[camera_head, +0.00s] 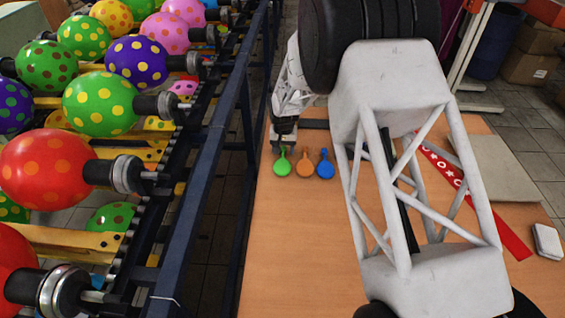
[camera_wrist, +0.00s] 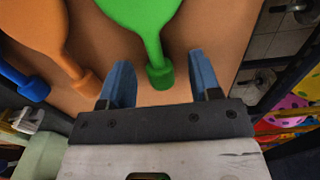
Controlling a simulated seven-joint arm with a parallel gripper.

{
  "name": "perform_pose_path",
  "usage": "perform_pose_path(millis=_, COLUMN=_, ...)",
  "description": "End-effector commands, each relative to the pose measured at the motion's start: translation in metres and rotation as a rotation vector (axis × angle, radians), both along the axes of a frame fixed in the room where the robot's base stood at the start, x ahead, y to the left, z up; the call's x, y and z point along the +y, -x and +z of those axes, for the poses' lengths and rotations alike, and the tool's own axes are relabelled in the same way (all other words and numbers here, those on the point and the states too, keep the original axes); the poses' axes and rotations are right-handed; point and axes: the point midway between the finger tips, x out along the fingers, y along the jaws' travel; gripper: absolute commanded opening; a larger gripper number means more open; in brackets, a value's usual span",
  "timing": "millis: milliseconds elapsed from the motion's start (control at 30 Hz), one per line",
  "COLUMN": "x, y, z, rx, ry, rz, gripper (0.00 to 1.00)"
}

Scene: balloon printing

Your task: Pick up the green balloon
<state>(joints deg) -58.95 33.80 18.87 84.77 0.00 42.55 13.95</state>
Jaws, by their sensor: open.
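The green balloon (camera_head: 282,164) is small and uninflated, lying on the wooden table near its left edge, left of an orange balloon (camera_head: 304,164) and a blue balloon (camera_head: 326,164). In the wrist view the green balloon (camera_wrist: 143,15) is close ahead, and its neck and rolled end lie between the two blue fingers of my gripper (camera_wrist: 160,85). The fingers are open, with a gap on each side of the neck. In the head view my gripper (camera_head: 286,138) is above the green balloon's upper end, and its fingertips are hard to make out.
A dark blue rail (camera_head: 215,150) runs along the table's left side, with a machine of inflated dotted balloons beyond it. A red patterned strip (camera_head: 470,195), a beige board (camera_head: 487,165) and a small white box (camera_head: 547,241) lie at the right. The table's (camera_head: 285,250) front left is clear.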

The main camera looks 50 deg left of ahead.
Motion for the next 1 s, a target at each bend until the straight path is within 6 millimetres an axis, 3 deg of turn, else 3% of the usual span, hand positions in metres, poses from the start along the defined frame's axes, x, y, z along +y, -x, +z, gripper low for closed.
perform_pose_path(millis=167, x=0.0000, y=0.0000, z=0.0000, rx=0.000, ry=0.000, rz=0.000, gripper=0.57)
perform_pose_path(millis=467, x=-0.0001, y=0.0001, z=0.0001, rx=0.000, ry=0.000, rz=0.000, gripper=0.13)
perform_pose_path(millis=1000, x=0.0001, y=-0.0001, z=0.0056, rx=-0.001, ry=-0.001, rz=0.000, gripper=0.13)
